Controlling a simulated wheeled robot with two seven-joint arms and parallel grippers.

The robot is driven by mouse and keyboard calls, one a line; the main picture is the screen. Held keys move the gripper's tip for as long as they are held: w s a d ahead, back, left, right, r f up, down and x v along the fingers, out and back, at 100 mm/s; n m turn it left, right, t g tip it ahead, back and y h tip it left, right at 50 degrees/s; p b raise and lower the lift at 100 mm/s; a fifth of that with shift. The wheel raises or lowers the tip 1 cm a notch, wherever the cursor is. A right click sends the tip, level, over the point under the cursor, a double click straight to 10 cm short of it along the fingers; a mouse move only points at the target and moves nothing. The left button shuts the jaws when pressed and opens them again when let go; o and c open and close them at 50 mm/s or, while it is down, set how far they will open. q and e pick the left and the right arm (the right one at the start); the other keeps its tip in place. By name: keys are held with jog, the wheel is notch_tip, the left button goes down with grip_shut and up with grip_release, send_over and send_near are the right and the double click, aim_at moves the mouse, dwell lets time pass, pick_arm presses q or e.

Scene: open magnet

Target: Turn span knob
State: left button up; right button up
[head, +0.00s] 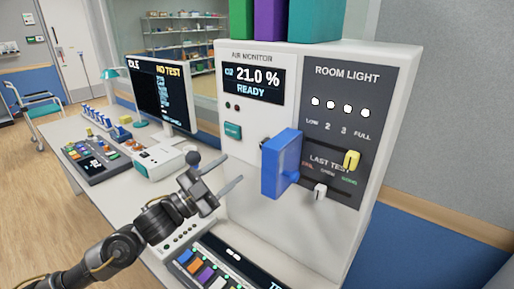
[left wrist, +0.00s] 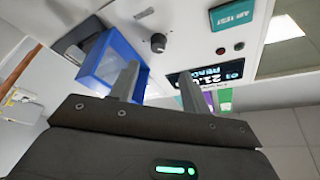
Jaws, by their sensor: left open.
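The white air monitor (head: 248,130) stands on the bench with a lit display reading 21.0 % and READY. A small dark round knob (left wrist: 158,42) sits on its white front in the left wrist view; its label is too small to read. In the head view a dark bit (head: 264,143) shows at the left edge of a blue box-like piece (head: 281,165), which hides most of that spot. My left gripper (head: 233,168) is open and empty, in front of the monitor and left of the blue piece. Its two fingers (left wrist: 160,75) point towards the panel, apart from the knob.
A teal button (head: 233,131) is on the monitor. A dark room light panel (head: 345,100) with yellow and white sliders is at right. A screen (head: 160,88), a keyed console (head: 97,155) and a coloured-key panel (head: 205,270) stand on the bench.

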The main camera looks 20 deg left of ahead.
pick_arm(q)
jog(key=p+x, duration=0.3)
jog(key=x, duration=0.7)
jog(key=shift+d, duration=0.3)
jog(key=shift+w, duration=0.1)
jog(key=shift+c, duration=0.5)
jog(key=c, duration=0.9)
jog(key=shift+f+n+t+p, duration=0.15)
jog(key=shift+n+t+p, duration=0.2)
jog(key=shift+n, duration=0.85)
jog(key=o, duration=1)
